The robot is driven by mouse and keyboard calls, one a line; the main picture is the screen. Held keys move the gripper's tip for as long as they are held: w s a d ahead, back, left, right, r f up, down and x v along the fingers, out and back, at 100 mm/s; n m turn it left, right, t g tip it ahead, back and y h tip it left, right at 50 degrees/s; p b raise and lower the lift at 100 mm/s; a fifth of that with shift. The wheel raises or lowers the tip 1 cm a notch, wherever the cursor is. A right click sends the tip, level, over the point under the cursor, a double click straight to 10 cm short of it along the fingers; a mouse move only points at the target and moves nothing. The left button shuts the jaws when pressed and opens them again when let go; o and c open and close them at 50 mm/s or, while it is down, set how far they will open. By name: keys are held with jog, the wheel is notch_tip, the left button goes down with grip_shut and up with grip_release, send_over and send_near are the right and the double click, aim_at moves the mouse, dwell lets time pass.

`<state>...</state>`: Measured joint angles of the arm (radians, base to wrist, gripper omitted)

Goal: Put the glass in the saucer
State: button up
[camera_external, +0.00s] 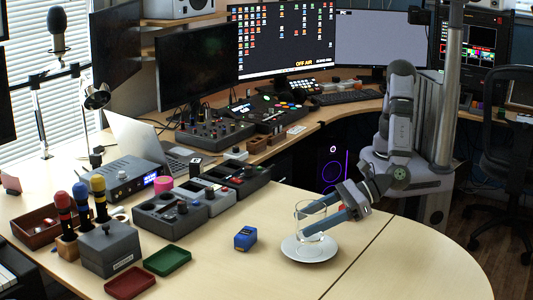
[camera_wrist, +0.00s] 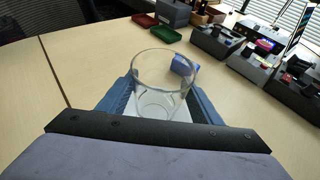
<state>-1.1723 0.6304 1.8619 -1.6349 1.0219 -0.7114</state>
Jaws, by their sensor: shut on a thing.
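A clear glass (camera_external: 299,215) stands upright over the white saucer (camera_external: 309,250) on the table in the external view. The glass also shows in the wrist view (camera_wrist: 161,82), between the two blue fingers. My gripper (camera_external: 321,215) is shut on the glass, with a finger on each side of it. The glass's base appears within the saucer's rim; I cannot tell whether it touches the saucer. In the wrist view the saucer (camera_wrist: 182,112) shows only in part, behind the glass and fingers.
A small blue box (camera_external: 245,238) lies left of the saucer. A green tray (camera_external: 167,262) and a red tray (camera_external: 130,283) lie at the front left. Control boxes (camera_external: 170,214) stand further left and back. The table right of the saucer is clear up to its curved edge.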

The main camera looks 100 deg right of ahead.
jog(key=shift+f, duration=1.8)
jog(key=shift+f, duration=0.15)
jog(key=o, duration=1.3)
jog(key=shift+c, duration=0.2)
jog(key=shift+r, duration=0.2)
jog(key=v, duration=1.2)
